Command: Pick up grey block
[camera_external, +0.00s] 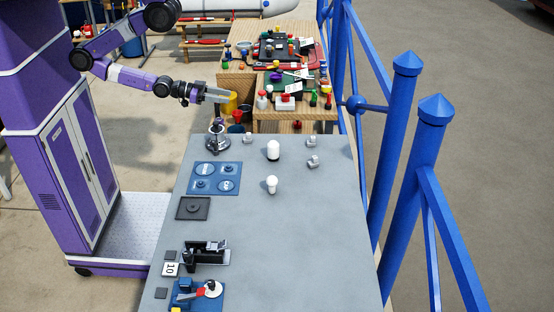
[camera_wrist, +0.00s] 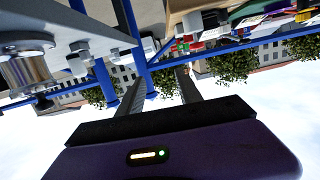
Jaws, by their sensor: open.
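I cannot tell for certain which thing is the grey block. Small light-grey pieces (camera_external: 248,139) and (camera_external: 313,161) stand near the far end of the grey table (camera_external: 310,240). My gripper (camera_external: 222,95) is held out above and beyond the table's far left corner, apart from these pieces. In the wrist view my gripper (camera_wrist: 161,74) has its two fingers spread with nothing between them. That view is upside down, with a small grey piece (camera_wrist: 78,58) at upper left.
A metal winch (camera_external: 217,137) stands at the table's far left corner; it also shows in the wrist view (camera_wrist: 25,68). Two white rounded items (camera_external: 273,150) and (camera_external: 271,185) stand mid-table. A cluttered wooden bench (camera_external: 270,30) lies beyond. Blue railing (camera_external: 395,130) runs along the right. The table's near right is clear.

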